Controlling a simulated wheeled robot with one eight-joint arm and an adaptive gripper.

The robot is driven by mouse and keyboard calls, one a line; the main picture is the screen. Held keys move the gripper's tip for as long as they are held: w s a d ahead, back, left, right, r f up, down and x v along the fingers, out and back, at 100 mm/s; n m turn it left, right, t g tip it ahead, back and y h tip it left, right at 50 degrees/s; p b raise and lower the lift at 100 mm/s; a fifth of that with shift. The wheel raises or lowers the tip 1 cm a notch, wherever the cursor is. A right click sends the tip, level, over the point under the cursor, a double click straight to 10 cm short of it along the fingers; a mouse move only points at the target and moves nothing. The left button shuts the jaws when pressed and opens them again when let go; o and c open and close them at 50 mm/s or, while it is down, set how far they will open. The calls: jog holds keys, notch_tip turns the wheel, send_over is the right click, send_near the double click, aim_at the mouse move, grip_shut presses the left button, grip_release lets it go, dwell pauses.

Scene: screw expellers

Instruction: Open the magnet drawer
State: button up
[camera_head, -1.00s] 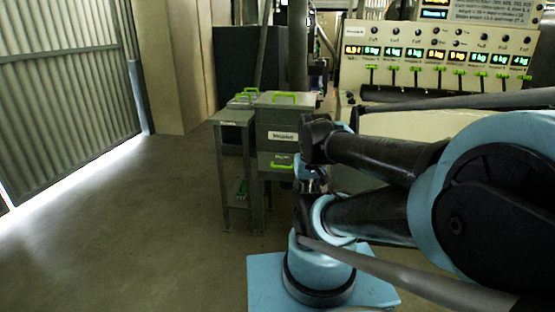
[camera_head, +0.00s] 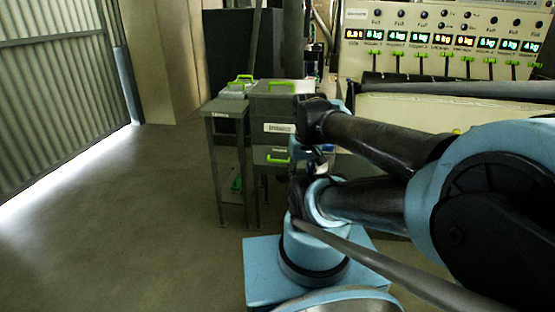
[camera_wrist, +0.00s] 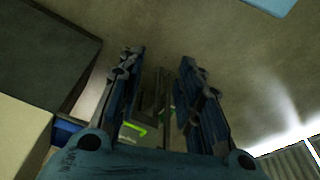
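The magnet drawer unit is a grey metal box on legs, left of my arm in the head view. Its lower front is the drawer (camera_head: 263,154) with a green handle (camera_head: 278,158); it looks shut. A white label is on the box (camera_head: 272,109) above it. In the wrist view my gripper (camera_wrist: 158,72) has its two fingers spread apart with nothing between them held. The grey unit with a green handle (camera_wrist: 135,128) shows beyond the fingers, apart from them. In the head view my gripper is hidden behind my arm.
A grey side stand (camera_head: 228,105) on legs adjoins the box at left. A panel with several displays and levers (camera_head: 440,45) stands behind at right. A corrugated door (camera_head: 60,75) is at far left. The concrete floor (camera_head: 120,215) at left is clear.

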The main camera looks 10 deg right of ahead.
jog(key=w+r+n, duration=0.3)
jog(key=w+r, duration=0.2)
jog(key=w, duration=0.4)
jog(key=n, duration=1.1)
send_over(277, 157)
jog(key=s+a, duration=0.2)
jog(key=s, duration=0.5)
notch_tip(277, 157, down, 7)
jog(key=shift+h, duration=0.3)
jog(key=f, duration=0.5)
jog(key=w+d+f, duration=0.1)
jog(key=f, duration=0.4)
jog(key=w+f, duration=0.1)
jog(key=f, duration=0.5)
jog(key=shift+w+d, duration=0.2)
jog(key=shift+w, duration=0.05)
grip_shut()
